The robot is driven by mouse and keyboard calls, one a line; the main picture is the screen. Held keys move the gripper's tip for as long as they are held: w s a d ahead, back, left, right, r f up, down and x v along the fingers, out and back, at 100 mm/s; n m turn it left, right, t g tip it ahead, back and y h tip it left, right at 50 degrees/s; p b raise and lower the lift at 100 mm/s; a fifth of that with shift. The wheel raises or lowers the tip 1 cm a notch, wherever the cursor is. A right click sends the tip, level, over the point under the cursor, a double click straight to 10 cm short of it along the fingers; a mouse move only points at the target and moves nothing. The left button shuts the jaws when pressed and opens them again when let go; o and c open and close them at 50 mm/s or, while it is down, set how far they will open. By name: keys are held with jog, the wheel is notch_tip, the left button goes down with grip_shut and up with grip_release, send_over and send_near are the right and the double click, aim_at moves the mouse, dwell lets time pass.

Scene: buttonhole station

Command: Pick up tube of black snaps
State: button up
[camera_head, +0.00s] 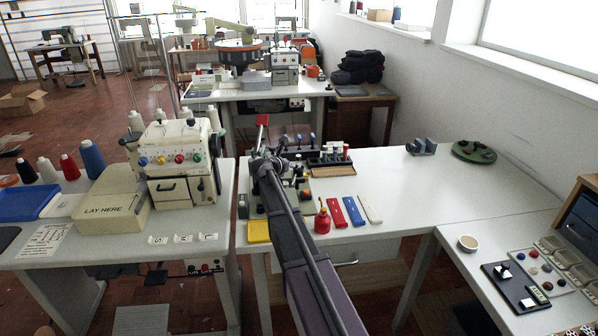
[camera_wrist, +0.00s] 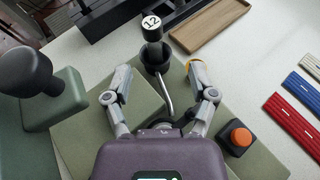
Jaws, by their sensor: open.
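No tube can be made out for certain as the tube of black snaps. Several small upright pieces, some dark and some with white or red tops, stand at a black rack (camera_head: 328,162) at the back of the white table; they are too small to tell apart. In the wrist view only part of a black rack (camera_wrist: 98,18) shows at the top edge. My gripper (camera_wrist: 158,72) is open and empty, its fingers spread over a green base plate (camera_wrist: 82,137). Just ahead of them stands a black post with a white cap marked "12" (camera_wrist: 152,24).
A black knob on a green block (camera_wrist: 58,100) is left of my gripper; an orange button (camera_wrist: 240,136) is at right. A wooden tray (camera_wrist: 208,24) lies ahead. The table's right side is mostly clear.

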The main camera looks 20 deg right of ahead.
aim_at(297, 162)
jog(key=shift+x, duration=1.1)
jog(key=shift+w+b, duration=0.1)
jog(key=shift+b, duration=0.2)
jog(key=x, duration=0.1)
jog(key=b+x, duration=0.2)
jog(key=x, duration=0.1)
jog(key=shift+w+a+f, duration=0.25)
jog(key=shift+w+f, duration=0.05)
jog(key=shift+w+d+f, duration=0.1)
jog(key=shift+w+d, duration=0.15)
jog(key=shift+d, duration=0.2)
grip_shut()
